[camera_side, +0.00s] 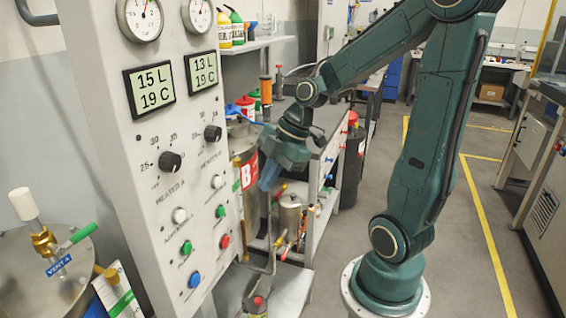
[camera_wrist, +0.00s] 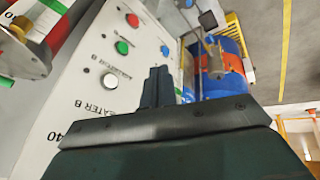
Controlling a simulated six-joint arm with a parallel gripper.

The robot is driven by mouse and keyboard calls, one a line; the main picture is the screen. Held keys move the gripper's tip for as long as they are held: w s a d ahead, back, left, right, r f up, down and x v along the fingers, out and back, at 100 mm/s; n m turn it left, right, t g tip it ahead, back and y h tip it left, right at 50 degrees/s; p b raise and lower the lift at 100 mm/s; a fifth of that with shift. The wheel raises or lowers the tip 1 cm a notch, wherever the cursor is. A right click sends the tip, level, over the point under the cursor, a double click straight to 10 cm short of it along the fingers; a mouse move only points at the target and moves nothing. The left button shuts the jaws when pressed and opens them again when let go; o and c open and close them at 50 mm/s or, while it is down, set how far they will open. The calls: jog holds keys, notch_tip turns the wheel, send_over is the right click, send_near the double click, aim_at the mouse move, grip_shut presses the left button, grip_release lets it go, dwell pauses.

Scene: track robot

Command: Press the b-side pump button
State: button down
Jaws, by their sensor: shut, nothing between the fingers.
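The light grey control panel (camera_side: 150,130) stands at left in the side view, with two columns of buttons. The B column, below a dark knob, has a white button (camera_side: 217,181), a green button (camera_side: 220,211) and a red button (camera_side: 225,241). In the wrist view, the white (camera_wrist: 110,82), green (camera_wrist: 122,47) and red (camera_wrist: 132,20) buttons show left of my gripper (camera_wrist: 157,85). Which is the pump button is too small to read. My gripper (camera_side: 268,178) is shut and empty, right of the panel's edge in the side view, apart from the buttons.
The A column has a white button (camera_side: 179,215), a green button (camera_side: 186,248) and a blue button (camera_side: 194,280). A tank with a green valve handle (camera_side: 84,233) stands at left. Behind my gripper are a tank marked B (camera_side: 248,172) and piping.

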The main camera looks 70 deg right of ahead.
aim_at(222, 212)
jog(key=w+d+f+n+t+y, duration=0.1)
jog(key=d+f+n, duration=0.2)
jog(key=d+n, duration=0.1)
jog(key=shift+w+d+y, duration=0.3)
jog(key=shift+w+d, duration=0.05)
jog(key=shift+d, duration=0.15)
jog(key=shift+f, duration=0.1)
jog(key=w+a+f, duration=0.3)
jog(key=w+f, duration=0.5)
jog(key=shift+w+a, duration=0.35)
jog(key=shift+a, duration=0.05)
dwell(0.5)
